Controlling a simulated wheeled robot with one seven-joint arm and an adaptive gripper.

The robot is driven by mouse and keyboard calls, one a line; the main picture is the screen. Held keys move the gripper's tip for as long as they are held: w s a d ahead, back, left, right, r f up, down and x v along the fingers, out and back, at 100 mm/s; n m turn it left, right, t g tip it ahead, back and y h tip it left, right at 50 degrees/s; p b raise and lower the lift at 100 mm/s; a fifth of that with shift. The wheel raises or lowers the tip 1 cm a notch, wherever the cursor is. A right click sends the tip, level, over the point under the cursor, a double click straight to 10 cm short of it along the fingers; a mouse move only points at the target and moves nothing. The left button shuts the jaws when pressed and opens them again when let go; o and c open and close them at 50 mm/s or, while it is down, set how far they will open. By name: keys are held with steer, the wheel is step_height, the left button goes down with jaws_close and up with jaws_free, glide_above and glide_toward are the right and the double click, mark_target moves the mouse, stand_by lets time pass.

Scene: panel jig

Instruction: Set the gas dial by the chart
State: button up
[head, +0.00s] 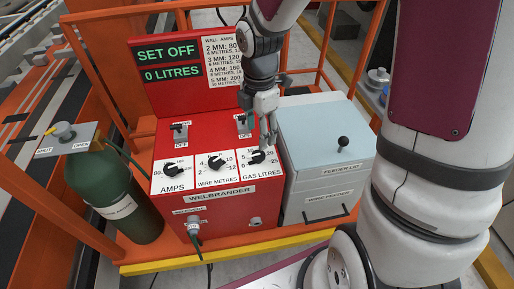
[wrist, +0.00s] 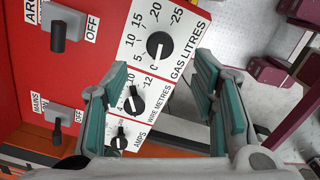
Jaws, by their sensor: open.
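The gas dial (head: 257,157), a black knob on a white plate marked GAS LITRES, is the rightmost of three dials on the red welder. It also shows in the wrist view (wrist: 160,45), with its white mark near 0. The display (head: 169,62) reads SET OFF and 0 LITRES. The chart (head: 220,62) beside it lists wall thicknesses with amps and metres; my arm hides its right side. My gripper (head: 267,130) is open and empty, just above the gas dial in the head view. In the wrist view its fingers (wrist: 160,82) are spread, apart from the knob.
The wire dial (head: 216,163) and amps dial (head: 174,167) sit left of the gas dial. Two switches (head: 180,128) stand above the dials. A green gas cylinder (head: 115,200) stands left; a grey wire feeder (head: 325,150) with a black lid knob stands right.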

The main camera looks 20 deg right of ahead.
mark_target(259, 155)
step_height(259, 155, down, 8)
steer(key=shift+f, duration=0.2)
steer(key=c, duration=1.2)
